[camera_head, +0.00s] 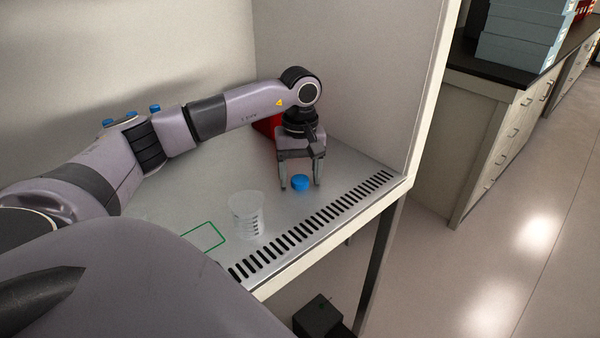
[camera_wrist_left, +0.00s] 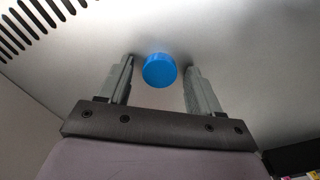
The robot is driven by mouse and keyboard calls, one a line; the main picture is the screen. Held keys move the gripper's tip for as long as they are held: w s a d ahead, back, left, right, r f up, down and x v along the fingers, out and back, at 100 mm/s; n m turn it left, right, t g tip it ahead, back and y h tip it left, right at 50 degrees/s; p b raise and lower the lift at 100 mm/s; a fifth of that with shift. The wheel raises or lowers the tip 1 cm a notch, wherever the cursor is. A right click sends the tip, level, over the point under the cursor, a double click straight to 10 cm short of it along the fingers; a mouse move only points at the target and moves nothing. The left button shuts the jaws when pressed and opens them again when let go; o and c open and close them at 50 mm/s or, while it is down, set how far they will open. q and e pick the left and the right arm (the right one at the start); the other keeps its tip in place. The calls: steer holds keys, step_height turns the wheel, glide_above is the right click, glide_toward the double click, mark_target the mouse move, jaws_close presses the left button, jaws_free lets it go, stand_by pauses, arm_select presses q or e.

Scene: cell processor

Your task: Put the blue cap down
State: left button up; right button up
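The blue cap (camera_head: 300,183) rests on the grey work surface near the slotted front vent, at the right end of the cabinet. My left gripper (camera_head: 300,186) is open above the surface, with one finger on each side of the cap. In the left wrist view the blue cap (camera_wrist_left: 160,70) lies between the tips of the left gripper (camera_wrist_left: 161,68), with a visible gap to each finger. My right gripper is not in view.
A clear graduated cup (camera_head: 246,215) stands on the surface left of the cap. A green rectangle outline (camera_head: 207,237) is marked farther left. A red object (camera_head: 267,125) is partly hidden behind my left arm. The cabinet's side wall (camera_head: 345,75) rises right of the gripper.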

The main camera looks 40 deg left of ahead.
mark_target(300, 179)
arm_select(q)
step_height(300, 179, up, 13)
stand_by(0.4)
stand_by(0.6)
